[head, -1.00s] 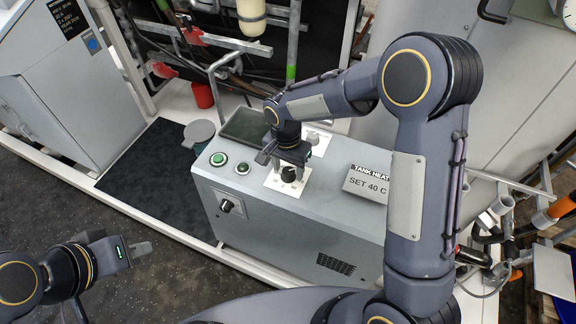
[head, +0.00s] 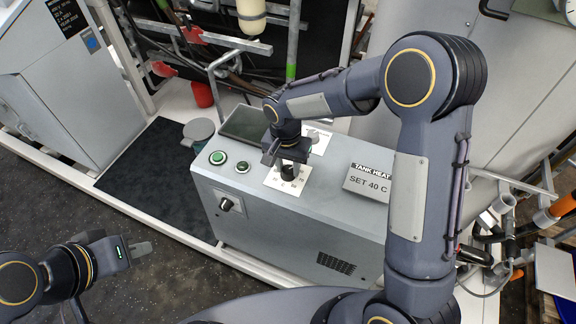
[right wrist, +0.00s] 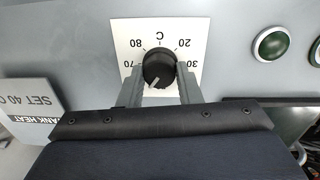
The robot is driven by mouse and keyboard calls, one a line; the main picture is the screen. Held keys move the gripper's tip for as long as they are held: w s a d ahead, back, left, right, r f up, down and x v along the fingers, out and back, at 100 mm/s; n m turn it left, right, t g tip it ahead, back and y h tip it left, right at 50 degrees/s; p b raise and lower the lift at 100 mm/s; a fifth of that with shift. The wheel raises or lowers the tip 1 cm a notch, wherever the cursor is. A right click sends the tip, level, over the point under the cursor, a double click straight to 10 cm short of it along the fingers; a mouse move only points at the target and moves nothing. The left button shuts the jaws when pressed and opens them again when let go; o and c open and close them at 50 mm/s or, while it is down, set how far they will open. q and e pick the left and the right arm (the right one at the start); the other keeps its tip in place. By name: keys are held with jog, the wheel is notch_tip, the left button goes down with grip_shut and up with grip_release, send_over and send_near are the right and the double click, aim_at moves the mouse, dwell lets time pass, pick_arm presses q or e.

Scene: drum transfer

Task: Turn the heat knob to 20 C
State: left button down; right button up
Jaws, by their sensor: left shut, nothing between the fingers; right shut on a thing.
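The heat knob (right wrist: 158,66) is black and round with a white pointer line, on a white dial plate (right wrist: 122,40) with numbers that read upside down in the right wrist view. The pointer aims down and slightly left in that view, away from the 20 mark at the upper right; the lower dial is hidden. My right gripper (head: 290,172) is shut on the knob from above, a finger on each side. The sign (head: 368,184) beside it reads "TANK HEAT, SET 40 C". My left gripper (head: 142,250) is shut and empty, well left of the cabinet.
The grey cabinet (head: 290,225) carries green buttons (head: 217,158), a dark screen (head: 245,123) and a black knob (head: 226,205) on its front. Pipes and a frame stand behind. The floor at left is clear.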

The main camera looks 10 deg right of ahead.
jog(key=n+b, duration=0.1)
jog(key=n, duration=0.2)
jog(key=shift+n, duration=0.3)
jog(key=n, duration=0.4)
jog(key=shift+n+b, duration=0.3)
jog(key=shift+b, duration=0.05)
jog(key=n, duration=0.9)
jog(key=shift+r+t, duration=0.1)
jog(key=shift+t, duration=0.2)
jog(key=n, duration=0.4)
jog(key=shift+s+n, duration=0.1)
jog(key=shift+n, duration=0.2)
jog(key=n+p, duration=0.1)
jog(key=n, duration=0.2)
jog(key=shift+n, duration=0.3)
jog(key=n+p, duration=0.1)
jog(key=n, duration=0.3)
jog(key=shift+y+p, duration=0.3)
jog(key=shift+p, duration=0.1)
jog(key=shift+n+p, duration=0.65)
jog(key=shift+n, duration=1.55)
